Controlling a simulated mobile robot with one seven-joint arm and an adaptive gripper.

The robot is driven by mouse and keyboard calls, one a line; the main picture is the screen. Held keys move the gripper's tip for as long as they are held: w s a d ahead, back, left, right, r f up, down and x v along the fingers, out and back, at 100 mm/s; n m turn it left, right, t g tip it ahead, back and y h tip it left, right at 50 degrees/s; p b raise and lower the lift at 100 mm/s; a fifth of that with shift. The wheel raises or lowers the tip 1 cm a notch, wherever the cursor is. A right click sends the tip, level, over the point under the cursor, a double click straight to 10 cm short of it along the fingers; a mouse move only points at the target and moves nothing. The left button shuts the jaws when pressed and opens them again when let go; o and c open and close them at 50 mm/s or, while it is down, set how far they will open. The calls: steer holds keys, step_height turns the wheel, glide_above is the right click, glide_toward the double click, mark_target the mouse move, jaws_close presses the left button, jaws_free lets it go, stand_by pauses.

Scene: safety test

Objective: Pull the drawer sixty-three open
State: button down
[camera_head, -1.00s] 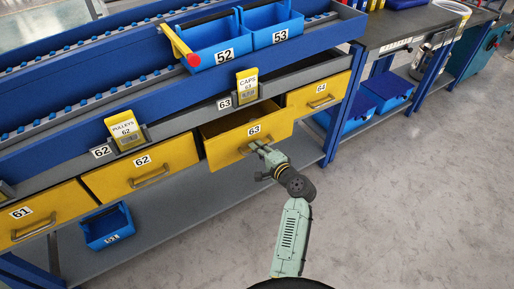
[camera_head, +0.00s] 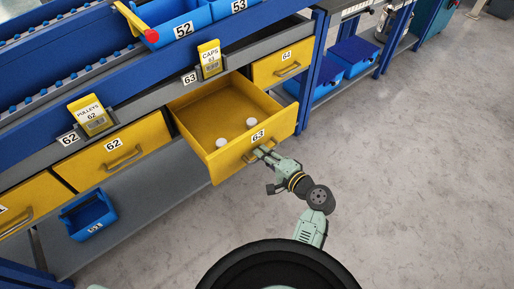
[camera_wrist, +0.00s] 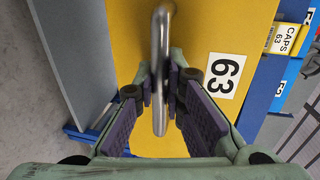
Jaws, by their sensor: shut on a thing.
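The yellow drawer 63 (camera_head: 224,163) stands well out of the bench in the head view, with two white round caps (camera_head: 222,143) inside. Its front, with the label 63, fills much of the wrist view (camera_wrist: 200,25). My gripper (camera_head: 262,153) is at the drawer's front and shut on its metal handle. In the wrist view the handle (camera_wrist: 161,60) runs upright between the two fingers of my gripper (camera_wrist: 160,95), which press on it from both sides.
Shut yellow drawers 62 (camera_head: 85,165) and 64 (camera_head: 268,72) flank it. A blue bin (camera_head: 90,215) sits on the grey lower shelf. Blue bins 52 (camera_head: 180,25) and 53 stand above. The grey floor (camera_head: 420,180) to the right is clear.

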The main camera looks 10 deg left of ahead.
steer(key=shift+s+d, duration=0.1)
steer(key=shift+d, duration=0.05)
steer(key=c, duration=1.6)
jaws_free()
steer(key=shift+c, duration=0.2)
steer(key=shift+d, duration=0.1)
steer(key=v, duration=1.2)
